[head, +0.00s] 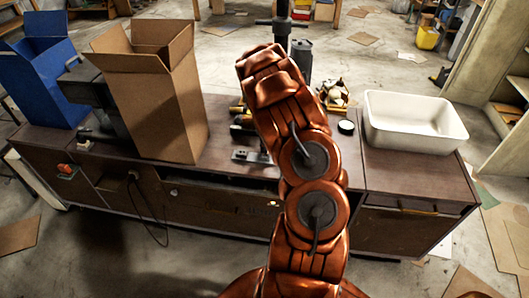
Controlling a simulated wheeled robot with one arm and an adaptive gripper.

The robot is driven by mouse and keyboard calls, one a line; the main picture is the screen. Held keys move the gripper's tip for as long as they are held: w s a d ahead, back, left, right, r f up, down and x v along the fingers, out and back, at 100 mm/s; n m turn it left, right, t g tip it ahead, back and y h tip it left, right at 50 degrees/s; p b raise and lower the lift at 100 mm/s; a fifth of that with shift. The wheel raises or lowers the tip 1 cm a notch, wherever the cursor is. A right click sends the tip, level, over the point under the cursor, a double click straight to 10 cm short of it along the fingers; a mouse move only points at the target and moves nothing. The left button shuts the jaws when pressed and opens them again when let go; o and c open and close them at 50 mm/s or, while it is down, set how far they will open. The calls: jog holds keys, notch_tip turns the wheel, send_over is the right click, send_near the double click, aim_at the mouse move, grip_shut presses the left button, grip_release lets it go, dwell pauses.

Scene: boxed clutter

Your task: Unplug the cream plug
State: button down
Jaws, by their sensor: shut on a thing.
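My copper arm rises through the middle of the picture, right of the plug. Its far end bends away over the cabinet, and I cannot make out my gripper or its fingers.
The cabinet top (222,130) carries an open cardboard box (160,105), a blue box (42,80), a dark machine (95,95) and a white basin (412,122). Yellow-black tools (238,120) lie beside my arm. A red item (67,171) sits at the cabinet's left front.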

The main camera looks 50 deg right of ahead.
jog(key=shift+r, duration=1.5)
